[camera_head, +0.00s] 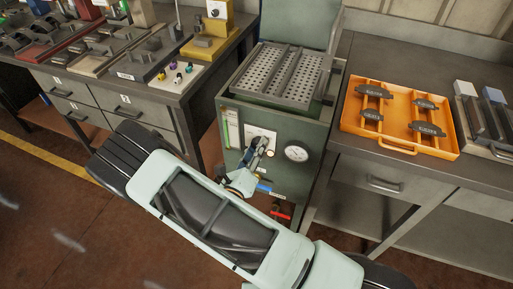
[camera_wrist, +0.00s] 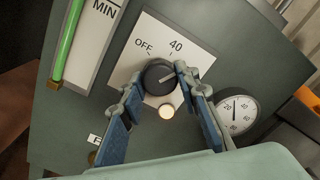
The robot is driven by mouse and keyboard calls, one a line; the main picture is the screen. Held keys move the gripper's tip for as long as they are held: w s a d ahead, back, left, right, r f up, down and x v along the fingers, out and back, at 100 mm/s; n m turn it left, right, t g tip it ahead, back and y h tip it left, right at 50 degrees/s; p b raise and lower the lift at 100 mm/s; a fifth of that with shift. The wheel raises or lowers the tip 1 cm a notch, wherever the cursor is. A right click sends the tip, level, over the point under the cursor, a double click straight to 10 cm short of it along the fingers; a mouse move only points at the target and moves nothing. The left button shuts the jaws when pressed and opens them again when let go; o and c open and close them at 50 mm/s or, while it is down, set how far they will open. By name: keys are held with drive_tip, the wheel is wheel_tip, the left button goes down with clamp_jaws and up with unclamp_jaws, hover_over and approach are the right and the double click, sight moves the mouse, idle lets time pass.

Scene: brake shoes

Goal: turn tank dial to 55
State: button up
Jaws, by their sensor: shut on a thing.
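The green-grey tank (camera_head: 232,172) stands between two workbenches. Its white dial plate (camera_wrist: 195,56) shows the marks OFF and 40; other marks are hidden behind my right finger. The black round dial (camera_wrist: 157,74) has a white line that points right and slightly up, clockwise past 40. My gripper (camera_wrist: 158,84) is shut on the dial, with one blue finger on each side. In the head view, my gripper (camera_head: 258,158) is at the tank's front and largely hides the dial.
A round gauge (camera_head: 296,154) is right of the dial plate. Red and blue valve handles sit low on the tank. An orange tray (camera_head: 398,146) with brake shoes lies on the right bench. A perforated basket (camera_head: 290,72) sits atop the tank.

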drive_tip(key=m+b, duration=0.1)
drive_tip(key=m, duration=0.5)
drive_tip(key=shift+a, duration=0.1)
idle(0.5)
drive_tip(key=o, duration=1.2)
drive_tip(key=shift+c, duration=0.2)
drive_tip(key=shift+s, duration=0.1)
drive_tip(key=v, duration=1.1)
drive_tip(key=shift+s+a, duration=0.15)
drive_tip(key=shift+s, duration=0.25)
